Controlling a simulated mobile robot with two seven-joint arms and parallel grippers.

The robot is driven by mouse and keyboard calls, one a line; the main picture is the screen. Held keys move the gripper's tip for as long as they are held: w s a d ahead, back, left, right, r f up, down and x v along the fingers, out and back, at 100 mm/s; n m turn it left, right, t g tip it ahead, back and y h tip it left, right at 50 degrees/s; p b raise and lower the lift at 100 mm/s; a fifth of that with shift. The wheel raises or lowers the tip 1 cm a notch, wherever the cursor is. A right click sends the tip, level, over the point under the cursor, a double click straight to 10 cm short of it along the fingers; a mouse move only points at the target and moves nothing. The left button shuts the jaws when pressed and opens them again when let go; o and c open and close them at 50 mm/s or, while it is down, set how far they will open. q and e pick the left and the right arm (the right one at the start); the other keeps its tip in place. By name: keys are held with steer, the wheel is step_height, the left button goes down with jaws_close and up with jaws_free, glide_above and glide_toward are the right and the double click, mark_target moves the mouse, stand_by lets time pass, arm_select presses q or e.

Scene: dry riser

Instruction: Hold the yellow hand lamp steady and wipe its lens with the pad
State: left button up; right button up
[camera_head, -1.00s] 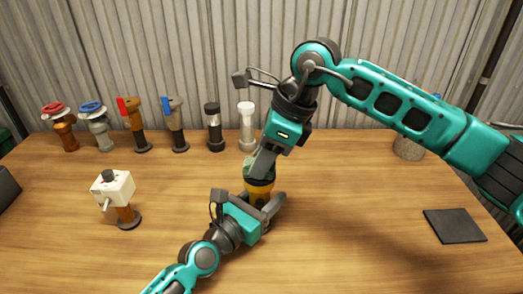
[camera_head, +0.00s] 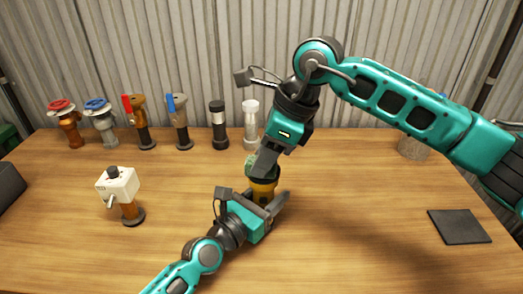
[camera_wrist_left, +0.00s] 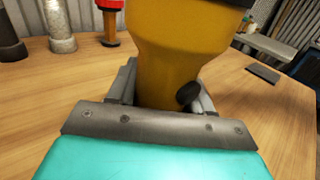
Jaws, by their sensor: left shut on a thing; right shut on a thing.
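The yellow hand lamp (camera_head: 263,190) stands upright on the table with a dark head. Its yellow body fills the middle of the left wrist view (camera_wrist_left: 175,60). My left gripper (camera_head: 268,206) is shut around the lamp's body from the front. My right gripper (camera_head: 262,165) comes down from above and is shut on the greenish pad (camera_head: 250,161), which is at the top of the lamp. The right fingers hide most of the pad and the lens, so I cannot tell exactly how they touch.
Several valves and cylinders stand along the back left, among them a red-handled valve (camera_head: 66,125) and a white cylinder (camera_head: 250,125). A white box on a post (camera_head: 118,187) stands at left. A dark flat mat (camera_head: 460,226) lies at right. The front right table is clear.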

steer(key=shift+w+d, duration=0.15)
steer(key=shift+w, duration=0.55)
steer(key=shift+w+d, duration=0.15)
steer(key=shift+w, duration=0.5)
steer(key=shift+d+f, duration=0.1)
steer(key=shift+d, duration=0.3)
steer(key=shift+s+d, duration=0.15)
steer(key=shift+s, duration=1.25)
steer(key=shift+r, duration=4.1)
steer(key=d, duration=0.8)
